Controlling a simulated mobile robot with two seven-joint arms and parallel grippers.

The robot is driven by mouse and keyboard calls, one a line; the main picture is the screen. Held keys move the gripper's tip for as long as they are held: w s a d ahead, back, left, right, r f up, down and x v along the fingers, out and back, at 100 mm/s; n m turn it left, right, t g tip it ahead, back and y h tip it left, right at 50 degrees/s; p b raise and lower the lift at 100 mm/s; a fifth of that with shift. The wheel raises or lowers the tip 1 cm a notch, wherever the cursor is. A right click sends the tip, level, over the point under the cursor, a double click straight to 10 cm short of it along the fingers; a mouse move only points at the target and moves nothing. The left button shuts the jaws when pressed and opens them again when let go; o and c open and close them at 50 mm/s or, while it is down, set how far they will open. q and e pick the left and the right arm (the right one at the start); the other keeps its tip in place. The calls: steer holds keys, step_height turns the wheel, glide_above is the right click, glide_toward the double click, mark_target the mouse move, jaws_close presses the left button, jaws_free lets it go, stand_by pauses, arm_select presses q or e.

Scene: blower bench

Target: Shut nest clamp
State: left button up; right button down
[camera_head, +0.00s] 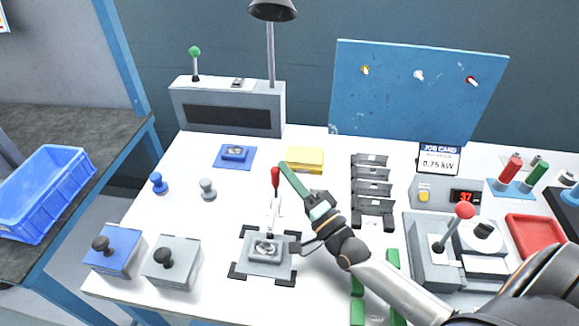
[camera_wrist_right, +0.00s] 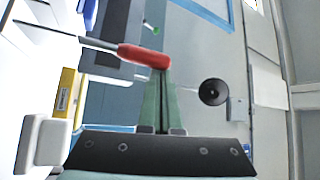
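The nest clamp is on a grey nest (camera_head: 265,251) at the front middle of the white bench, with a small metal part in it. The clamp's lever stands upright, with a red handle (camera_head: 275,177) at its top. My right gripper (camera_head: 284,167) reaches in from the right, its green fingertips just right of the red handle. In the right wrist view the red handle (camera_wrist_right: 145,56) lies across the tips of the right gripper (camera_wrist_right: 157,74). The fingers are together with nothing seen between them; whether they touch the handle I cannot tell. My left gripper is not in view.
A yellow block (camera_head: 305,159) and a black rack (camera_head: 372,190) stand behind and right of the gripper. A grey fixture with a red-knobbed lever (camera_head: 465,210) is at right. Blue (camera_head: 112,250) and grey (camera_head: 172,262) knobbed blocks stand left of the nest.

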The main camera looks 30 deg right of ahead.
steer(key=shift+r, duration=0.3)
steer(key=shift+d, duration=0.1)
steer(key=s+d, duration=0.2)
steer(key=s, duration=1.2)
steer(key=shift+s+f+b, duration=0.3)
steer(key=shift+s+f, duration=0.05)
steer(key=shift+f, duration=0.1)
steer(key=shift+d, duration=0.1)
